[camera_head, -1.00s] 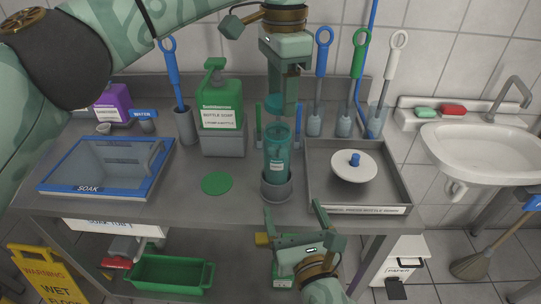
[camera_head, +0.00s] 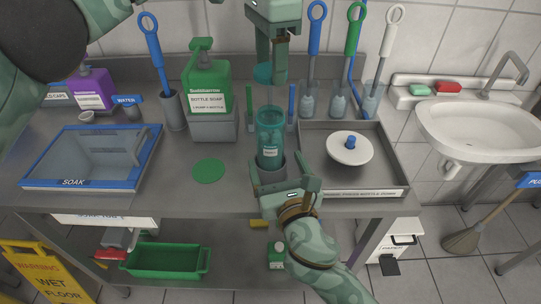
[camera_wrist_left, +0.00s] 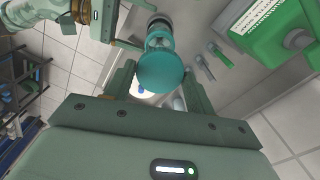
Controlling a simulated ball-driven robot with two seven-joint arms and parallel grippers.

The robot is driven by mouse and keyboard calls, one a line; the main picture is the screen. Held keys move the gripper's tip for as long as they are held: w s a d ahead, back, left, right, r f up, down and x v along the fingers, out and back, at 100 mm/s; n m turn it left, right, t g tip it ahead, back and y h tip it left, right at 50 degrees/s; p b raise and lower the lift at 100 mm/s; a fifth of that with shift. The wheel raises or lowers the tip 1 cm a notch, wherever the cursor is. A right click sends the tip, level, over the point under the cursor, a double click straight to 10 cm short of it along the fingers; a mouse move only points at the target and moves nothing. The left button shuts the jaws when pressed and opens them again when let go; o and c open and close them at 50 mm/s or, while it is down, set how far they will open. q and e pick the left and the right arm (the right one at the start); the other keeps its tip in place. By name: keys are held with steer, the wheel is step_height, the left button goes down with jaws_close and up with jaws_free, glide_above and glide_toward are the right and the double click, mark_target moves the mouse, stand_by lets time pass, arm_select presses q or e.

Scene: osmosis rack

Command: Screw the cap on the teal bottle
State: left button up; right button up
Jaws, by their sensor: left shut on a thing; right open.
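The teal bottle (camera_head: 270,137) stands upright and open-topped in a round grey holder (camera_head: 268,178) near the table's front edge. My left gripper (camera_head: 270,65) is shut on the teal cap (camera_head: 264,74) and holds it above the bottle's mouth, with a clear gap between. In the left wrist view the cap (camera_wrist_left: 163,70) sits between the fingers and partly covers the bottle (camera_wrist_left: 159,36) beyond it. My right gripper (camera_head: 285,182) is open, low in front of the holder and beside the bottle's lower part. I cannot tell whether it touches either.
A blue-rimmed soak basin (camera_head: 92,185) is at left. Upright brushes (camera_head: 315,40) stand behind.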

steer(key=x, duration=0.6)
steer(key=shift+w+a, duration=0.15)
steer(key=shift+w, duration=0.25)
steer(key=c, duration=1.5)
arm_select(q)
glide_toward(270, 118)
steer(key=shift+s+f, duration=0.35)
steer(key=shift+s, duration=0.2)
steer(key=shift+s+f, duration=0.3)
steer(key=shift+s, duration=0.25)
steer(key=shift+f, duration=0.9)
steer(key=shift+f, duration=0.5)
